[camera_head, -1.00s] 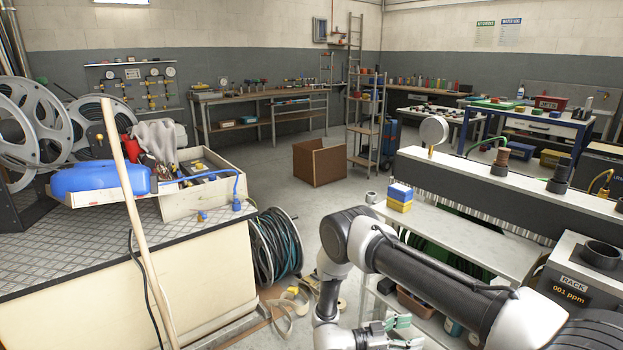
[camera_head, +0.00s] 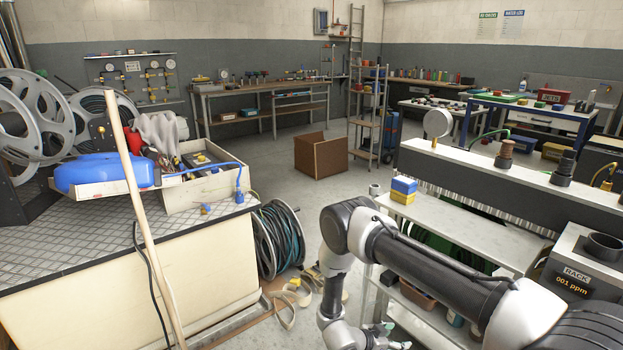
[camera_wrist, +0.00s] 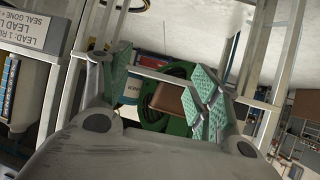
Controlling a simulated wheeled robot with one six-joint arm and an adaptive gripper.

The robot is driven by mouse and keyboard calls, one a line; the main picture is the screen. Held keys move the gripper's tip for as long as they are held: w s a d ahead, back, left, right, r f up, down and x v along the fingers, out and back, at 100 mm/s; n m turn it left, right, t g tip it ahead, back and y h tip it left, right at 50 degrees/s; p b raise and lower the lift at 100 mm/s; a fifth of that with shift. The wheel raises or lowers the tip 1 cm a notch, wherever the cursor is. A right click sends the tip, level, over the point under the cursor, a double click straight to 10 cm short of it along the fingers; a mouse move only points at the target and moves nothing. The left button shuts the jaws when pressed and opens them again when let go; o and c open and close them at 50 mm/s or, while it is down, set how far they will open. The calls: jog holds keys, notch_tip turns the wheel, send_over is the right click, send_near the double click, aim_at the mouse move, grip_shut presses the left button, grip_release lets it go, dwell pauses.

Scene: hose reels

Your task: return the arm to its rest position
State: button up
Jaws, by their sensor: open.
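My arm (camera_head: 425,265) reaches in from the lower right in the head view, bends at an elbow and hangs down beside the grey shelf rack. My gripper (camera_head: 385,343) is at the bottom edge of the head view, partly cut off. In the wrist view my gripper (camera_wrist: 165,95) shows green ridged finger pads held apart, with nothing between them. Beyond the fingers are a green hose reel (camera_wrist: 178,128), a brown bin (camera_wrist: 170,98) and the white rack frame, all apart from the pads as far as I can tell.
The rack's top (camera_head: 465,235) carries a blue and yellow block (camera_head: 402,190) close to my elbow. A hose reel (camera_head: 277,240) and loose straps (camera_head: 290,300) lie on the floor to the left. A workbench (camera_head: 110,270) with a leaning pole (camera_head: 140,210) stands further left. Open floor shows around the brown box (camera_head: 320,156).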

jog(key=w+a+r+n+g+y, duration=0.1)
jog(key=w+a+r+n+y, duration=0.15)
jog(key=a+y, duration=0.3)
jog(key=w+a+r+n+y, duration=0.1)
jog(key=a+r+n+y, duration=0.1)
jog(key=a+n+y, duration=0.3)
jog(key=s+a+r+n+g+y, duration=0.1)
jog(key=s+a+r+g, duration=0.1)
jog(key=r, duration=0.7)
jog(key=s+a+r+n+g+y, duration=0.1)
jog(key=s+a+r+y, duration=0.1)
jog(key=r, duration=0.6)
jog(key=s+d+r+n+t+h, duration=0.1)
jog(key=s+d+r, duration=0.7)
jog(key=r, duration=0.5)
jog(key=s+d+r+n+t, duration=0.1)
jog(key=s+d+r, duration=0.7)
jog(key=r, duration=0.5)
jog(key=s+d+r+n+t+h, duration=0.1)
jog(key=s+d+r, duration=0.7)
jog(key=r, duration=0.5)
jog(key=shift+r+h, duration=0.35)
jog(key=shift+r, duration=0.05)
jog(key=shift+d, duration=0.1)
